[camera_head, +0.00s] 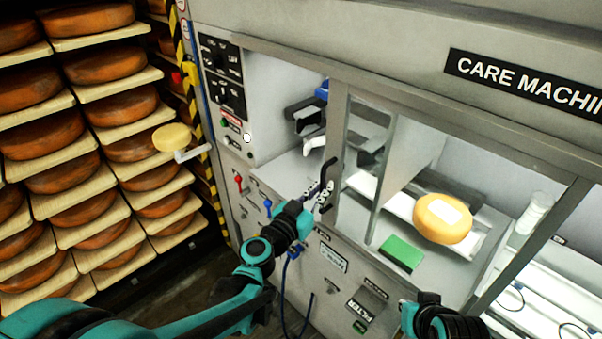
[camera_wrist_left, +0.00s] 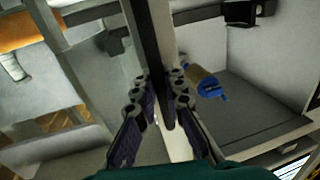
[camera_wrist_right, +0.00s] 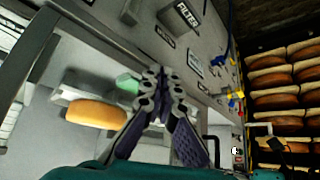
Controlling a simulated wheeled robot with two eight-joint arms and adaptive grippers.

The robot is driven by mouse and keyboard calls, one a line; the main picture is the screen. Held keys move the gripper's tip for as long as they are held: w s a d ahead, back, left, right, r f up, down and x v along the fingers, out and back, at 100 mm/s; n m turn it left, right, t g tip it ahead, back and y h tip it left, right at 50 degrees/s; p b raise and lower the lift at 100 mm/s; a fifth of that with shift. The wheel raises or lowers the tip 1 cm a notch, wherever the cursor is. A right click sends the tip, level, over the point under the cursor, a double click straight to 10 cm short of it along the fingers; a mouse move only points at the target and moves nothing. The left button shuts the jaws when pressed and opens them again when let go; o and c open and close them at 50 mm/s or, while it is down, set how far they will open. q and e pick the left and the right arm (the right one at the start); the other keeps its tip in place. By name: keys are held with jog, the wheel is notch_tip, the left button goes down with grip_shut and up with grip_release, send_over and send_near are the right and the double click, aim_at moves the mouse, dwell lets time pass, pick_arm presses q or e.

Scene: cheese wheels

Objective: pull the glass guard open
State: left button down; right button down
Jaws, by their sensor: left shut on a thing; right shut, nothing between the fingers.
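The glass guard (camera_head: 338,125) is a grey-framed clear pane on the front of the care machine, with a dark upright handle (camera_head: 330,172) on its frame. My left gripper (camera_head: 325,193) is at this handle. In the left wrist view its fingers (camera_wrist_left: 162,88) are closed on either side of the dark handle bar (camera_wrist_left: 148,40). My right gripper (camera_head: 428,299) is low in front of the machine, shut and empty, apart from the guard. Its closed fingers also show in the right wrist view (camera_wrist_right: 160,85). The clear pane's exact edges are hard to make out.
Inside the machine are an orange cheese wheel (camera_head: 443,219) with a white label and a green block (camera_head: 401,254). A control panel (camera_head: 222,75) is left of the opening. Racks of cheese wheels (camera_head: 105,65) fill the left. Levers and a blue hose sit on the machine's lower front.

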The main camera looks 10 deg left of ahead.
pick_arm(q)
jog(key=shift+s+d, duration=0.7)
jog(key=shift+d, duration=0.25)
jog(key=shift+s+d, duration=0.7)
jog(key=shift+d, duration=0.2)
jog(key=c, duration=1.6)
grip_release()
jog(key=v, duration=1.2)
